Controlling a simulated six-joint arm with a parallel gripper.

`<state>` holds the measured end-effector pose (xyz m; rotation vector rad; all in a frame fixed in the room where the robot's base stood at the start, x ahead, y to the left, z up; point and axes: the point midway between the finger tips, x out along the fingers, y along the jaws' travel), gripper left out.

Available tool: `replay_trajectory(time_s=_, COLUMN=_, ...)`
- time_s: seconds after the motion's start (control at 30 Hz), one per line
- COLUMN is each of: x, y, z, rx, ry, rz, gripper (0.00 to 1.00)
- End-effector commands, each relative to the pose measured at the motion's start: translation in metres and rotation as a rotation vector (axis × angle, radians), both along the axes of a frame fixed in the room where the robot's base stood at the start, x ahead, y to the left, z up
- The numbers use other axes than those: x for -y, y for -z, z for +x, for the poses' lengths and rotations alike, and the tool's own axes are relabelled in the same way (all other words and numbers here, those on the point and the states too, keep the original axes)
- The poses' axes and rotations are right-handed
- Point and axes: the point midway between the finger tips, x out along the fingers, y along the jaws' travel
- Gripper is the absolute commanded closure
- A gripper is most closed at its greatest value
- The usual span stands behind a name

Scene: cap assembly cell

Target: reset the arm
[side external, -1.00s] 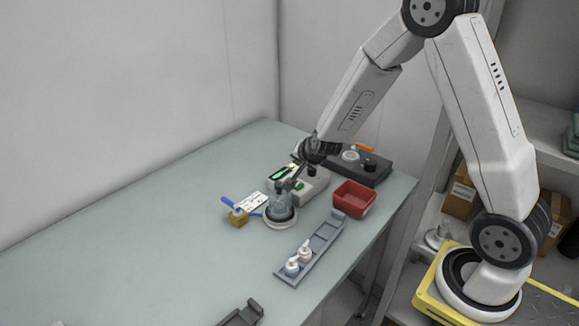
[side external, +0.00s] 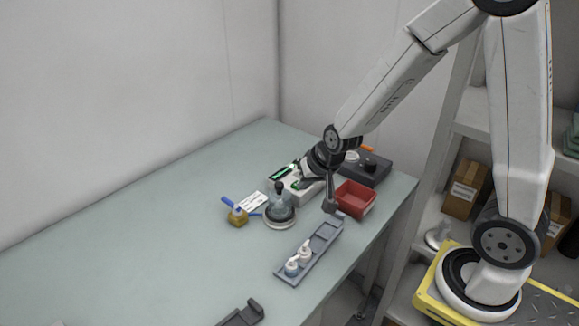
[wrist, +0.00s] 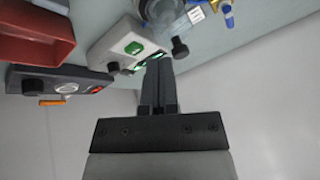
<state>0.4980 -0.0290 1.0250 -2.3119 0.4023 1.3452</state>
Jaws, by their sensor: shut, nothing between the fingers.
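My gripper (side external: 329,207) hangs above the bench near the red bin, with its fingers pointing down. It is shut and empty. The wrist view shows its dark fingers (wrist: 158,66) together, with nothing between them. Part of this vessel also shows at the top of the wrist view (wrist: 165,12).
A light device with a green display (side external: 288,174) and a dark control box (side external: 372,168) stand behind. A red bin (side external: 357,200) is close to my gripper. A grey rack (side external: 322,240) holds small white-capped bottles (side external: 297,262). The left bench is clear.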

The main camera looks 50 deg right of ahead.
Motion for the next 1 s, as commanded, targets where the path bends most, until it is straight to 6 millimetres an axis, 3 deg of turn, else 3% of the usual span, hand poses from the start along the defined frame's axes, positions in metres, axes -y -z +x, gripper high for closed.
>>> replay_trajectory(time_s=0.2, x=-0.024, y=-0.007, z=-0.064, rx=-0.167, ry=-0.316, rz=-0.096, gripper=1.0)
replay_trajectory(time_s=0.4, x=-0.029, y=-0.009, z=-0.099, rx=-0.26, ry=-0.475, rz=-0.151, gripper=1.0)
replay_trajectory(time_s=1.0, x=-0.029, y=-0.009, z=-0.106, rx=-0.279, ry=-0.505, rz=-0.162, gripper=1.0)
